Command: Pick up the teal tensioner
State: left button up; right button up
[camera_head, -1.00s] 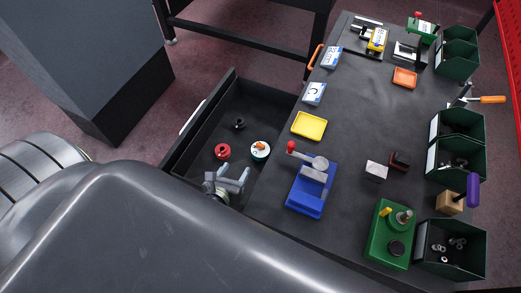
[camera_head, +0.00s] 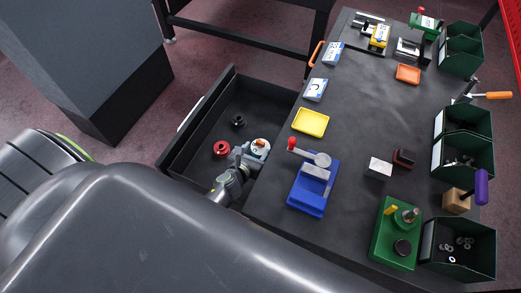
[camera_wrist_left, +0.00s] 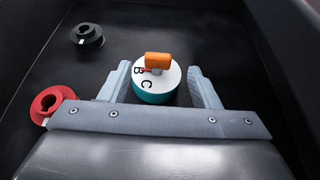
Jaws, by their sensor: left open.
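The teal tensioner (camera_wrist_left: 155,97) lies in the open drawer, a round teal body with a white lettered top and an orange knob. In the head view the tensioner (camera_head: 261,145) is partly covered by my left gripper (camera_head: 244,158). In the left wrist view my left gripper (camera_wrist_left: 160,88) is open, with one finger on each side of the tensioner. Whether the fingers touch it, I cannot tell. My right gripper is not in view.
The drawer (camera_head: 182,150) also holds a red round part (camera_head: 221,149) and a black one (camera_head: 238,121), left of the tensioner. The table (camera_head: 345,115) borders the drawer on the right, with a blue press (camera_head: 309,197) and a yellow tray (camera_head: 310,122) near that edge.

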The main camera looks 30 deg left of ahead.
aim_at(260, 143)
pick_arm(q)
jog(key=b+x, duration=0.1)
jog(key=x, duration=0.4)
jog(key=shift+w+a+r+b, duration=0.15)
jog(key=shift+w+b, duration=0.1)
jog(key=shift+b, duration=0.15)
jog(key=shift+s, duration=0.1)
jog(key=shift+c, duration=0.8)
jog(key=shift+r, duration=0.1)
grip_shut()
jog(key=shift+r+p, duration=0.65)
jog(key=shift+p, duration=0.05)
notch_tip(260, 143, up, 11)
jog(key=p, duration=1.1)
jog(key=s+d+b, duration=0.1)
jog(key=s+b, duration=0.1)
jog(key=s, duration=1.6)
jog(key=shift+f, duration=0.2)
